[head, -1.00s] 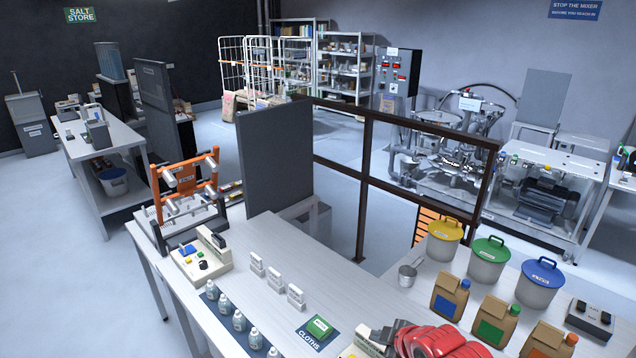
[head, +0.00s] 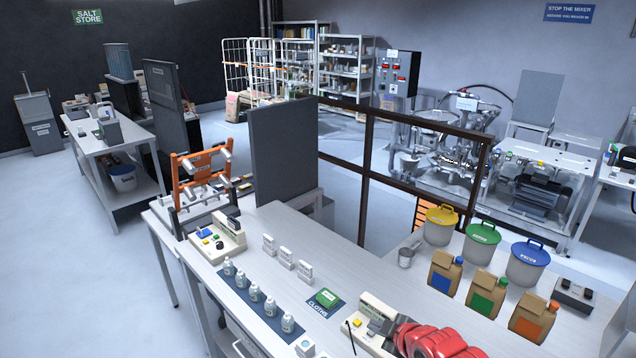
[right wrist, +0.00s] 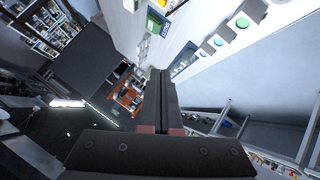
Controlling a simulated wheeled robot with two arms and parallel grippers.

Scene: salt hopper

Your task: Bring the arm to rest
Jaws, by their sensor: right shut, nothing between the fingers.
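My right gripper (right wrist: 160,76) shows in the right wrist view as two dark fingers pressed together with nothing between them. The fingertips point away over the floor beside the pale worktop edge, and look free of contact. In the head view my red right arm (head: 435,342) reaches in at the bottom, over the near worktop, beside a pale control box with a yellow button (head: 376,318). The right fingers are hard to make out there. My left gripper and arm are not in view.
The worktop (head: 330,235) holds small bottles (head: 255,292), a green cloth pack (head: 326,298), paper bags (head: 487,293) and lidded tubs (head: 481,245). A grey upright panel (head: 283,150) and an orange rack (head: 200,168) stand at its far end. Open floor (head: 75,260) lies left.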

